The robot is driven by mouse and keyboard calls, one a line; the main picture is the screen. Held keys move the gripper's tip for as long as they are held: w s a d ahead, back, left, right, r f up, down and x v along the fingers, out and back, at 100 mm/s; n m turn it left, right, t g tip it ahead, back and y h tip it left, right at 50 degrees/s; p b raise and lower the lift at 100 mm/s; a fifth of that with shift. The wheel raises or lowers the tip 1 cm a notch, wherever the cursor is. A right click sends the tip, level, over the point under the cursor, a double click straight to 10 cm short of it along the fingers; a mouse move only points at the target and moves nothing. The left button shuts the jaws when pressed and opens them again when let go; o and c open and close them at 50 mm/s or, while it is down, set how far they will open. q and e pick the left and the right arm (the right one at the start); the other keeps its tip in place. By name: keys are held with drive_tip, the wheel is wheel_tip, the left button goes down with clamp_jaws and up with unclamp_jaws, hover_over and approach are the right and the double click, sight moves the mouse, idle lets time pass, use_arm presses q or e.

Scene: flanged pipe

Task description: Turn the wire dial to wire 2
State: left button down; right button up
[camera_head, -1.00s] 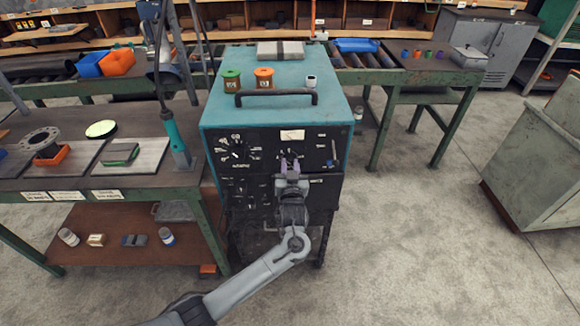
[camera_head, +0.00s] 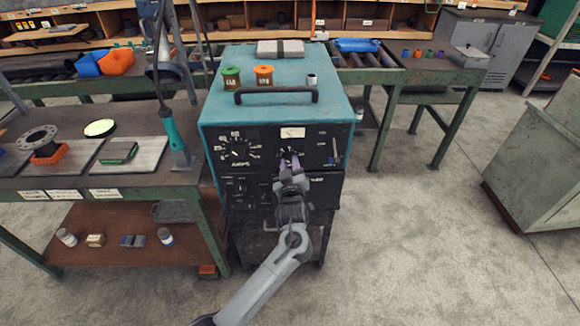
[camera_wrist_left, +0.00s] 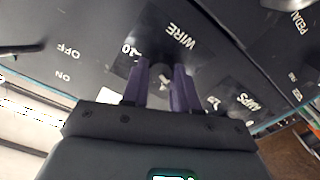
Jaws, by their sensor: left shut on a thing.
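The teal welding machine (camera_head: 275,110) has a black front panel with a wire dial in its upper middle. My left gripper (camera_head: 289,158) is at that panel and covers most of the dial in the head view. In the left wrist view the small grey knob of the wire dial (camera_wrist_left: 164,82) lies between the two purple fingers of my left gripper (camera_wrist_left: 162,88), which are shut on it. The WIRE label (camera_wrist_left: 181,37) shows beside it. The knob's pointer and its setting cannot be read. My right gripper is not in view.
The larger amps dial (camera_head: 238,150) is left of the wire dial. A small lever switch (camera_head: 334,158) is to the right. Green (camera_head: 231,78) and orange (camera_head: 264,76) spools stand on top behind the handle (camera_head: 276,92). A workbench (camera_head: 60,183) stands close on the left.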

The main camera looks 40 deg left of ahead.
use_arm(q)
drive_tip(key=shift+n, duration=0.9)
drive_tip(key=c, duration=0.9)
unclamp_jaws()
drive_tip(key=shift+o, duration=0.2)
